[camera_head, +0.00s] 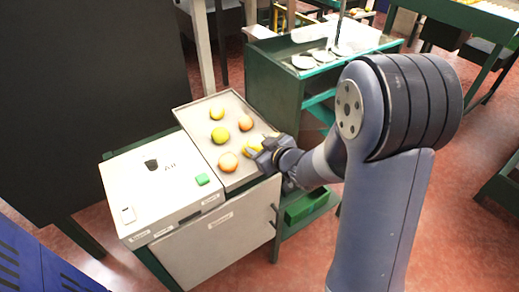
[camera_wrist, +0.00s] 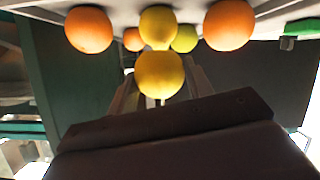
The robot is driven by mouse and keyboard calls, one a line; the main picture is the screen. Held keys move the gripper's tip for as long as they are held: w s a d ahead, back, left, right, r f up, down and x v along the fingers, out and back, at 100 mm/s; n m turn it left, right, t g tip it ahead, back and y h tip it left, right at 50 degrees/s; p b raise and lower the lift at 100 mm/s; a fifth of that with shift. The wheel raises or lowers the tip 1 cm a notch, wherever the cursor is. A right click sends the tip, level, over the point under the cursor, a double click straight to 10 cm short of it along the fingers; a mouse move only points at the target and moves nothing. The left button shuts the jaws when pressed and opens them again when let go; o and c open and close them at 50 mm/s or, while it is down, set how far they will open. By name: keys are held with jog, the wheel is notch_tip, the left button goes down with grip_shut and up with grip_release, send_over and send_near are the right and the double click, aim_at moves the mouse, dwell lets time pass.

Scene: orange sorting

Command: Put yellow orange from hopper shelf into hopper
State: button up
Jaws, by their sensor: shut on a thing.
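My gripper (camera_head: 264,154) is at the right edge of the grey tray-like shelf (camera_head: 196,112), shut on a yellow orange (camera_head: 252,149). In the wrist view this yellow orange (camera_wrist: 160,75) sits between the fingers. I cannot tell which part is the hopper opening.
A white-topped cabinet (camera_head: 150,205) with a black piece, a green block (camera_head: 202,179) and labels stands left of the shelf. A green workbench (camera_head: 275,85) with white plates is behind right. A dark panel (camera_head: 80,100) rises at the left.

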jog(key=shift+f, duration=0.7)
jog(key=shift+f+b, duration=0.4)
jog(key=shift+b, duration=0.05)
jog(key=shift+f, duration=0.1)
jog(key=o, duration=1)
